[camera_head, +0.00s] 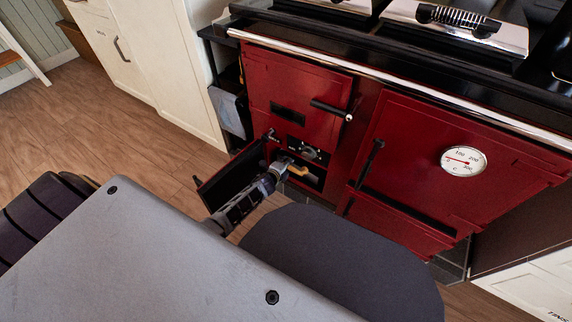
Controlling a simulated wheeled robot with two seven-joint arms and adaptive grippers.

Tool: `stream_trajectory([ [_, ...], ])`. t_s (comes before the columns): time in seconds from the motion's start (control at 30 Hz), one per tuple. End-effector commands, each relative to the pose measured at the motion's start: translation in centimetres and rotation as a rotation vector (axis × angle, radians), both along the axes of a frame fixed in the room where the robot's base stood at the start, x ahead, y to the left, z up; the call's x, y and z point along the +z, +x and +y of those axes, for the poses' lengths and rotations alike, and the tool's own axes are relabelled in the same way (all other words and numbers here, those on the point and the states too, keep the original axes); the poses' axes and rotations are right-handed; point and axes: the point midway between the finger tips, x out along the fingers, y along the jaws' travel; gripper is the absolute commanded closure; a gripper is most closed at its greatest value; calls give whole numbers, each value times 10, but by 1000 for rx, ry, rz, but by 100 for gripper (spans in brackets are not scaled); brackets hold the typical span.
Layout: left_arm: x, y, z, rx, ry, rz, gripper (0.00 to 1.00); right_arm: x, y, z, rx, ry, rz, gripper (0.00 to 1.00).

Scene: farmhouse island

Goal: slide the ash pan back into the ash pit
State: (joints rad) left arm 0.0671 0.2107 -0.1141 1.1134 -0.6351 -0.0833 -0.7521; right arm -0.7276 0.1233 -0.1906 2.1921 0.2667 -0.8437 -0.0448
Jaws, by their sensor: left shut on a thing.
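The red range cooker (300,92) has its small lower-left door (232,176) swung open to the left. Behind the open door is the dark ash pit opening (311,178), low in the cooker front. My left gripper (286,168) is right in front of this opening, beside the open door. It is shut on the ash pan's tan handle (299,171). The pan's body is mostly hidden by the gripper and the shadow, so I cannot tell how deep it sits in the pit. My right gripper is out of view.
A steel rail (400,88) runs along the cooker's top front edge. The right-hand oven door (430,150) with its round dial (463,161) is shut. A cream cabinet (165,60) stands to the left. Wooden floor (120,140) is clear at the left.

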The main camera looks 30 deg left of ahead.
Motion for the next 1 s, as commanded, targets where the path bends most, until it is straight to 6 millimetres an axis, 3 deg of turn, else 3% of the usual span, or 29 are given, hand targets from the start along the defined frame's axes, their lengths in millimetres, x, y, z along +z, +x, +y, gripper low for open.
stream_trajectory([
  [0.7, -7, 2, 0, 0, -2, -5, 100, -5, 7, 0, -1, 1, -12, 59],
  [0.73, -7, 2, 0, 0, -2, -4, 80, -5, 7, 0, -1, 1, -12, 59],
  [0.9, -7, 1, 0, -1, -1, -3, 58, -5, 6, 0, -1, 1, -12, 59],
  [1.0, -7, 1, 0, -1, -1, -2, 55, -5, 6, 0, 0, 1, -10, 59],
])
